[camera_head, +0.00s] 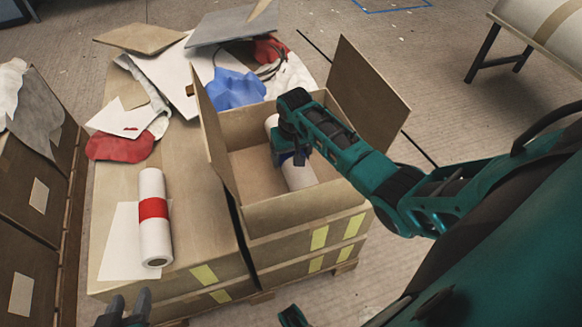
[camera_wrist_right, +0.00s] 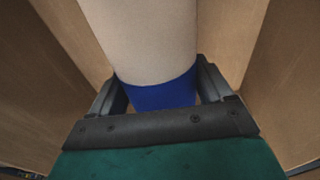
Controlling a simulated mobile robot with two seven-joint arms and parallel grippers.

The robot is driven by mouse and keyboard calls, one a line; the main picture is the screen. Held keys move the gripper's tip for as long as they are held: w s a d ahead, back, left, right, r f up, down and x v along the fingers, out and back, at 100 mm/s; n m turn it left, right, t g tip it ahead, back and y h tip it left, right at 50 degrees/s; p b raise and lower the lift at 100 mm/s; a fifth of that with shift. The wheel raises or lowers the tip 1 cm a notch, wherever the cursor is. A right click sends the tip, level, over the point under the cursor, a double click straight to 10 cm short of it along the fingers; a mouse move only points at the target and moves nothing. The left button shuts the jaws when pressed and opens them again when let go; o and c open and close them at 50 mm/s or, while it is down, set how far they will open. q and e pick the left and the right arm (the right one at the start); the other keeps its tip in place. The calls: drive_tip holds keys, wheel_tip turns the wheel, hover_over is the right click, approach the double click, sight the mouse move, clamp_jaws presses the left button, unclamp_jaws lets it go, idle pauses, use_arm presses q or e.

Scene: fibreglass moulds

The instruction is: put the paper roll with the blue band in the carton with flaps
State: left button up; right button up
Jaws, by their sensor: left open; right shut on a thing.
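The carton with flaps (camera_head: 305,208) stands open on the stacked boxes, its flaps spread to the left and right. The white paper roll with the blue band (camera_head: 298,174) is inside the carton's opening, and its lower part shows near the carton floor. My right gripper (camera_head: 293,155) is shut on this roll at the blue band, which shows clearly between the fingers in the right wrist view (camera_wrist_right: 160,95). My left gripper (camera_head: 128,305) is open and empty at the bottom left, in front of the boxes. A white paper roll with a red band (camera_head: 153,240) lies on the box top left of the carton.
A blue cloth (camera_head: 235,88), a red cloth (camera_head: 120,147), boards and paper sheets clutter the box top behind. Brown boxes (camera_head: 30,205) stand at the far left. A bench with a large roll (camera_head: 545,28) stands at the upper right. Floor shows at right.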

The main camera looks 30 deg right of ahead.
drive_tip(key=shift+w+f, duration=0.1)
drive_tip(key=shift+f, duration=0.55)
wheel_tip(320, 180, down, 4)
drive_tip(key=shift+r+b, duration=0.25)
drive_tip(key=shift+b, duration=0.7)
drive_tip(key=shift+f, duration=0.1)
drive_tip(key=shift+f, duration=0.1)
drive_tip(key=o, duration=1.3)
drive_tip(key=shift+f, duration=0.1)
